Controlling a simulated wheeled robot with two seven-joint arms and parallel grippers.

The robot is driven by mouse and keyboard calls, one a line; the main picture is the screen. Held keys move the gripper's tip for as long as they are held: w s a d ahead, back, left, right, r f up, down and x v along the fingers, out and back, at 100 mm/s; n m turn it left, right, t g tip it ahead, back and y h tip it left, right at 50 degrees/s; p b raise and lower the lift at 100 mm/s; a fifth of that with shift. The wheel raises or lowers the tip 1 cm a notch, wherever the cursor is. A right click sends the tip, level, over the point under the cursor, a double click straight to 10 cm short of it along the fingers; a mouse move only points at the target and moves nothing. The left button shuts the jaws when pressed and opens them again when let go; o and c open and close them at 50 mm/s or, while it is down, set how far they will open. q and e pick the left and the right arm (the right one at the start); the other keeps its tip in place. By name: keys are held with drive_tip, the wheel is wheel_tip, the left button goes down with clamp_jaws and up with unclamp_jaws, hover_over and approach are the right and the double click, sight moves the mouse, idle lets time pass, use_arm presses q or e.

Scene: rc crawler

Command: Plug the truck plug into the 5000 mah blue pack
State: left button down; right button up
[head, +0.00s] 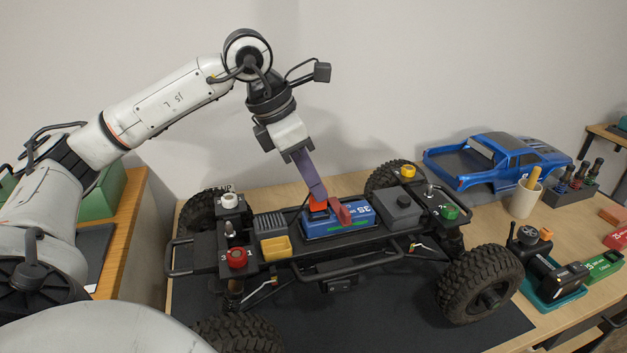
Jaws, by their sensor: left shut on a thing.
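The blue pack (352,226), with "3S" on its top and a green strip along its side, lies in the middle of the truck chassis (285,247). Its smaller print is too small to read. My left gripper (318,198) points down over the pack's left half. It is shut on a small orange-red piece, which looks like the truck plug (318,206). A darker red connector-like piece (341,212) is close to its right, over the pack. I cannot tell whether the two touch or are joined. My right gripper is out of view.
A blue truck body (497,163), a cup (525,198) and a teal tray (553,293) stand to the right. The dark mat (400,325) in front is clear.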

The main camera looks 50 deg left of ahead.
use_arm(q)
drive_tip(key=shift+f+b, duration=0.7)
drive_tip(key=shift+f, duration=0.25)
drive_tip(key=c, duration=1.7)
unclamp_jaws()
drive_tip(key=shift+o, duration=0.2)
drive_tip(key=p+v, duration=0.1)
drive_tip(key=v, duration=0.9)
drive_tip(key=shift+r, duration=0.2)
